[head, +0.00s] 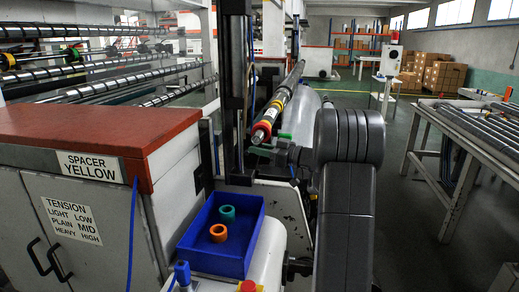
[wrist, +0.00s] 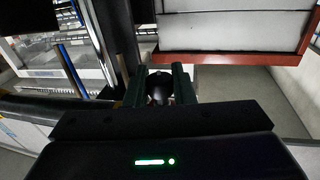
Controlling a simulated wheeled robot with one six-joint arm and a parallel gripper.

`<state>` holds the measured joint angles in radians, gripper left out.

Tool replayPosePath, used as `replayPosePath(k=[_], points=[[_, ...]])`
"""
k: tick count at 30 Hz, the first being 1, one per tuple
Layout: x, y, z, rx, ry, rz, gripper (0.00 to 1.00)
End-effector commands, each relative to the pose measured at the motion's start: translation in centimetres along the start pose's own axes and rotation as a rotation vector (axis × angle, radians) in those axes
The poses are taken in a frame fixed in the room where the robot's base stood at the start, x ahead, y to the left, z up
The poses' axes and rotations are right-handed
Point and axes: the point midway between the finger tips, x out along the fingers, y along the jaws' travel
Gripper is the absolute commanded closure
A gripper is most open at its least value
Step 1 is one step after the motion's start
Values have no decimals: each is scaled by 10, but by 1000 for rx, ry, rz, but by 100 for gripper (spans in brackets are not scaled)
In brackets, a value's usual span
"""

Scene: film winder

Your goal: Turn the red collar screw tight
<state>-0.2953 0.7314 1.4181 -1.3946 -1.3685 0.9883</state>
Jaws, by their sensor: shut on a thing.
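The shaft (head: 285,95) with yellow, black and red bands runs away from me in the head view. The red collar (head: 262,131) is near its close end. My gripper (head: 261,151) reaches in from the right, just below the collar, with its green fingers at the shaft's near end. In the wrist view, my gripper (wrist: 160,80) is shut on a dark round knob (wrist: 159,94), which I take to be the collar screw. The fingers hide its sides. Its thread and how deep it sits are not visible.
A blue bin (head: 191,258) with a teal ring (head: 227,215) and an orange ring (head: 218,233) stands below. A red-topped cabinet (head: 90,135) is at the left. A dark upright post (head: 235,90) stands close beside the shaft. A roller table (head: 470,130) is at the right.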

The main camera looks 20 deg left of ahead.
Motion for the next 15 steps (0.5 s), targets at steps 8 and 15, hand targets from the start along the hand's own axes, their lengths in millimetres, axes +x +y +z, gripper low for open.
replayPosePath(k=[8, 15], points=[[0, 2, 2, -13, -1, -253, 100], [0, 1, 1, -22, 0, -451, 100]])
